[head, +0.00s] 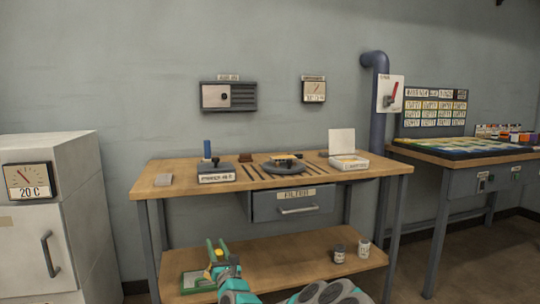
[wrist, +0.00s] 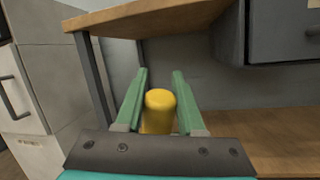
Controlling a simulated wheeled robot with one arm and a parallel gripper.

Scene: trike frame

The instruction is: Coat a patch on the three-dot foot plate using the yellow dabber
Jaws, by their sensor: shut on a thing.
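My gripper (head: 216,243) is in front of the bench, low, near the left part of the lower shelf. It is shut on the yellow dabber (head: 220,253). In the wrist view the dabber's rounded yellow end (wrist: 160,100) sits between the two green fingers of my gripper (wrist: 162,74); its lower part is hidden. A dark round piece (head: 284,168) with a light top lies on the bench top. No three-dot mark can be made out, so I cannot tell which thing is the foot plate.
The wooden bench top (head: 220,185) also holds a blue cylinder (head: 207,149), a labelled block (head: 216,177) and a white box (head: 348,162). Its edge shows above my gripper (wrist: 130,18). A green tray (head: 197,281) and two jars (head: 340,253) stand on the lower shelf (head: 290,258).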

